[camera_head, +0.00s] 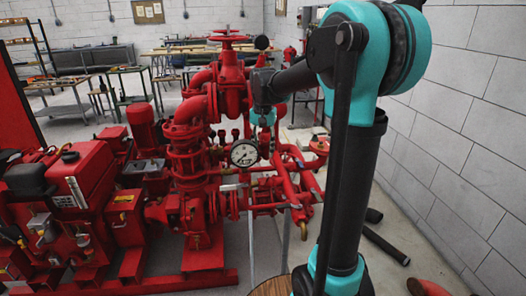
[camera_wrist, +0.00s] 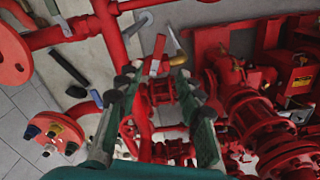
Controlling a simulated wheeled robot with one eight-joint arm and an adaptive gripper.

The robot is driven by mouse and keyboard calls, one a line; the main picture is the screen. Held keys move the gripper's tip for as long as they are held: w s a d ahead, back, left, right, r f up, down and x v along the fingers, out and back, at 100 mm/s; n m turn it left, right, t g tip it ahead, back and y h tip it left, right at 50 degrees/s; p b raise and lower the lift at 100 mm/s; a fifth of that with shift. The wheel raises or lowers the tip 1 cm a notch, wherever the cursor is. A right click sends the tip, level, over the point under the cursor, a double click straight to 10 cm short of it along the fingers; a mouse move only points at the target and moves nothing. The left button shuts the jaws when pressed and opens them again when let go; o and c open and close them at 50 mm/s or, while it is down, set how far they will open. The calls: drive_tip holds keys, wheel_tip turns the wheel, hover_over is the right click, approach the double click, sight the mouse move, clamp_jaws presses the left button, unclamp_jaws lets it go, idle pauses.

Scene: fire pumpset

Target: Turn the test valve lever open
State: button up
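A red flat lever (camera_wrist: 157,54), likely the test valve lever, shows in the wrist view just beyond my fingertips, on red pipework. My gripper (camera_wrist: 154,72) is open, its two dark green fingers on either side of the lever's line; I cannot tell whether they touch it. A brass-coloured fitting with a grey handle (camera_wrist: 176,46) is right of the lever. In the head view my gripper (camera_head: 263,116) is small and partly hidden among the red pipes, right of the pressure gauge (camera_head: 244,153). The lever cannot be made out clearly there.
Red pipes and a handwheel valve (camera_head: 230,38) crowd around my gripper. A red engine block (camera_head: 80,175) stands at left. A white block wall (camera_head: 465,120) is at right. Black tubes (camera_head: 385,243) lie on the floor. Workbenches stand at the back.

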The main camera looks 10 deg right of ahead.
sight(265, 179)
drive_tip(key=shift+f, duration=0.1)
drive_tip(key=shift+c, duration=1.2)
drive_tip(key=d+f+m+y, duration=0.1)
drive_tip(key=d+m, duration=0.1)
drive_tip(key=m, duration=0.1)
drive_tip(key=s+d+f+m+y, duration=0.1)
drive_tip(key=d+f+m, duration=0.1)
drive_tip(key=d, duration=0.1)
drive_tip(key=s+d+f+m+y, duration=0.1)
drive_tip(key=d+m+y, duration=0.1)
drive_tip(key=m, duration=0.1)
drive_tip(key=shift+s+d+f+m, duration=0.2)
drive_tip(key=shift+f+m, duration=0.1)
drive_tip(key=shift+f, duration=0.1)
clamp_jaws()
drive_tip(key=s+d+f+m+t+y, duration=0.1)
drive_tip(key=s+d+m+t+y, duration=0.25)
drive_tip(key=d+m, duration=0.4)
drive_tip(key=shift+m+y, duration=0.35)
drive_tip(key=shift+m, duration=0.6)
drive_tip(key=shift+w+a+f, duration=0.75)
drive_tip(key=shift+a+f, duration=0.4)
drive_tip(key=shift+a, duration=0.7)
drive_tip(key=shift+w+a+f, duration=0.75)
drive_tip(key=shift+a+f, duration=0.45)
drive_tip(key=shift+a, duration=0.65)
drive_tip(key=shift+w+a+f, duration=0.75)
drive_tip(key=shift+a+f, duration=0.4)
drive_tip(key=shift+a, duration=0.7)
